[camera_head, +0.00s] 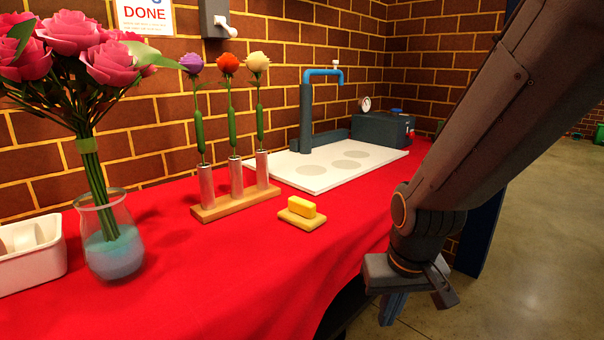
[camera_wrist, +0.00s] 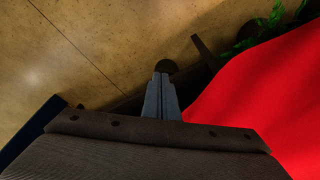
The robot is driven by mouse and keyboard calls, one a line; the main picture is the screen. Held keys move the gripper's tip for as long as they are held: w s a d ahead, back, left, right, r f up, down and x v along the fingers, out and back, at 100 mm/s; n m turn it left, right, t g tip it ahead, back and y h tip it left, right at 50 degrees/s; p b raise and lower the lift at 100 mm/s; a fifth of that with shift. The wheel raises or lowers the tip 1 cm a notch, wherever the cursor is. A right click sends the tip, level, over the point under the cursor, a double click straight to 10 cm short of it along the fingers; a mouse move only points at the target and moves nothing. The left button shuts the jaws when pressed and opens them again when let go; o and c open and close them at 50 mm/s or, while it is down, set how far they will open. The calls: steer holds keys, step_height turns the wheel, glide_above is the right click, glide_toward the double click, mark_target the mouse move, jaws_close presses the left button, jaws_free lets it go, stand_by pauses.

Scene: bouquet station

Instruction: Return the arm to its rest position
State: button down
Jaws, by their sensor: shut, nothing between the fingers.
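My arm (camera_head: 480,120) comes down from the upper right in the head view. My gripper (camera_head: 392,308) hangs at its lower end, pointing down, just off the right edge of the red-covered table (camera_head: 300,262). In the wrist view, my gripper's fingers (camera_wrist: 161,98) are together with nothing between them. The red cloth fills the right side of the wrist view, and the floor (camera_wrist: 110,40) shows beyond the fingers.
A vase with pink roses (camera_head: 112,245) stands at left beside a white container (camera_head: 35,262). A wooden stand (camera_head: 237,203) holds three flowers. Concrete floor (camera_head: 545,240) is open at right.

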steer(key=s+a+f+n+g+y+b, duration=0.1)
steer(key=s+a+n+b, duration=0.25)
steer(key=s+a, duration=0.4)
steer(key=s+a+f+n+g+b, duration=0.15)
steer(key=s+a+b, duration=0.3)
steer(key=a, duration=0.55)
steer(key=d+r+m+p, duration=0.3)
steer(key=d+r+p, duration=0.7)
steer(key=r+p, duration=0.3)
steer(key=d+r+m+h+p, duration=0.1)
steer(key=d+r+m+p, duration=0.2)
steer(key=d+r+p, duration=0.7)
step_height(320, 180, up, 3)
steer(key=p, duration=1)
steer(key=shift+w+d, duration=0.15)
steer(key=shift+d, duration=0.25)
